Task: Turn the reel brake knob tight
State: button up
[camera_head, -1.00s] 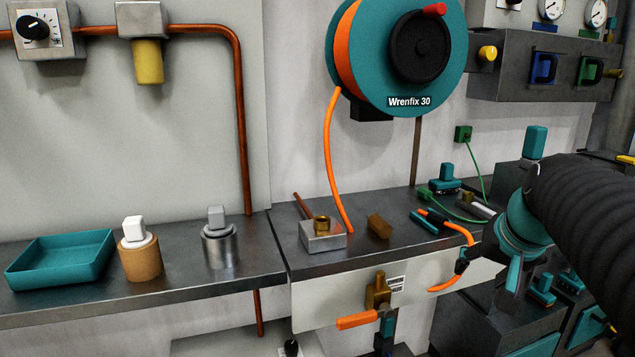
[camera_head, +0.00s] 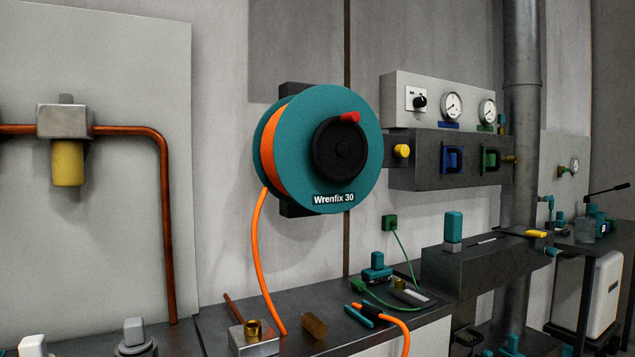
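The teal hose reel (camera_head: 285,130), marked "Wrenfix 30", hangs on the wall near the middle of the view. A round black hub (camera_head: 338,155) sits on its face, with a small red knob (camera_head: 350,117) at the hub's upper edge. No label tells whether the red knob or the black hub is the brake knob, and its tightness cannot be seen. Orange hose (camera_head: 260,240) hangs from the reel to the bench. My gripper is not in view, and nothing blocks the front of the reel.
The dark bench (camera_head: 300,295) below holds a brass fitting on a metal block (camera_head: 254,340) and several small tools. Right of the reel, a dark box (camera_head: 425,165) with a yellow knob (camera_head: 401,151) sticks out from the wall. A vertical pipe (camera_head: 521,100) stands farther right.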

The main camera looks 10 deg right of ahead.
aim_at(400, 149)
jog(key=k, duration=0.5)
jog(key=z, duration=0.7)
jog(key=i, duration=0.55)
jog(key=u, duration=0.3)
